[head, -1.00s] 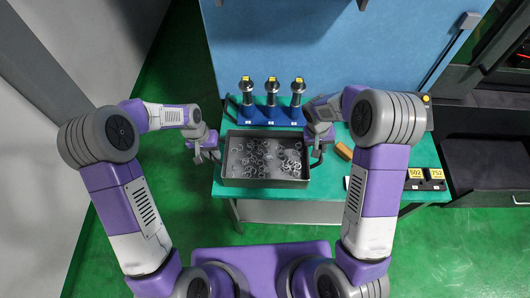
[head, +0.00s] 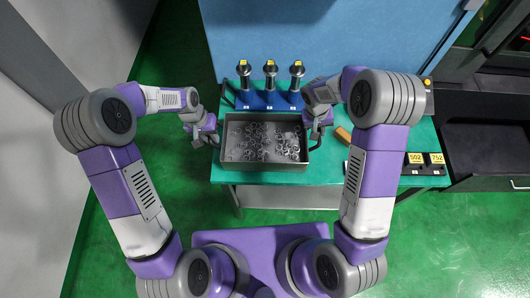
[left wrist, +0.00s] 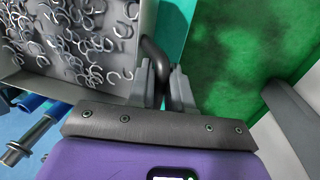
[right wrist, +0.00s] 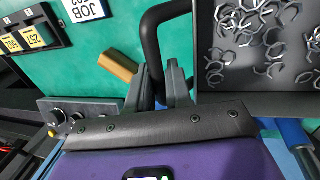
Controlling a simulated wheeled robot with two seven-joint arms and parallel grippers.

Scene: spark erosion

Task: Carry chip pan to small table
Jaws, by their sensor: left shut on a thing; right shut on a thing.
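The chip pan (head: 262,166) is a grey rectangular tray with curled metal chips inside. I cannot pick out a separate small table.
The green-topped table (head: 270,178) has a blue rack (head: 272,101) with three tool holders just behind the pan. A tan block (head: 342,135) and black number-tagged blocks (head: 425,168) lie right. A blue panel (head: 320,40) stands behind. Green floor (head: 160,200) is open at left.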

